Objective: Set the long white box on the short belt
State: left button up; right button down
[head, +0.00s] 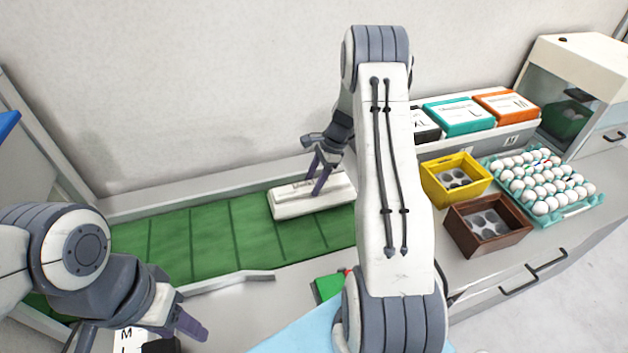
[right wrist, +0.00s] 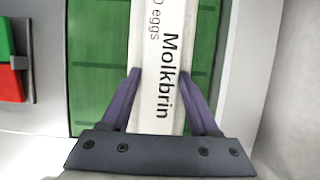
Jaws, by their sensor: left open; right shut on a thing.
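The long white box (head: 292,207) lies flat on, or very close above, the green short belt (head: 195,245), near its right part; I cannot tell full contact. In the right wrist view the box (right wrist: 158,45) carries black print and runs lengthwise between the fingers, with green belt (right wrist: 100,50) on both sides. My right gripper (head: 316,184) is shut on the box from above, one purple finger on each side; it also shows in the right wrist view (right wrist: 165,80). My left gripper (head: 137,338) is open at the lower left, away from the box.
A yellow crate (head: 455,180) and a brown crate (head: 487,224) stand on the right counter, beside an egg tray (head: 541,187). Teal (head: 459,115) and orange (head: 507,105) boxes stand behind. The left stretch of the belt is bare.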

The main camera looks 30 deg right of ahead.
jog(key=shift+f, duration=0.3)
dwell(0.4)
jog(key=shift+c, duration=0.3)
grip_release()
jog(key=shift+f, duration=0.1)
jog(key=shift+d+r+b, duration=0.25)
jog(key=shift+r+b, duration=0.05)
jog(key=shift+r, duration=0.2)
jog(key=b+v, duration=0.1)
jog(key=v, duration=0.8)
jog(key=shift+r+b, duration=0.25)
jog(key=shift+b, duration=0.15)
jog(key=shift+d, duration=0.1)
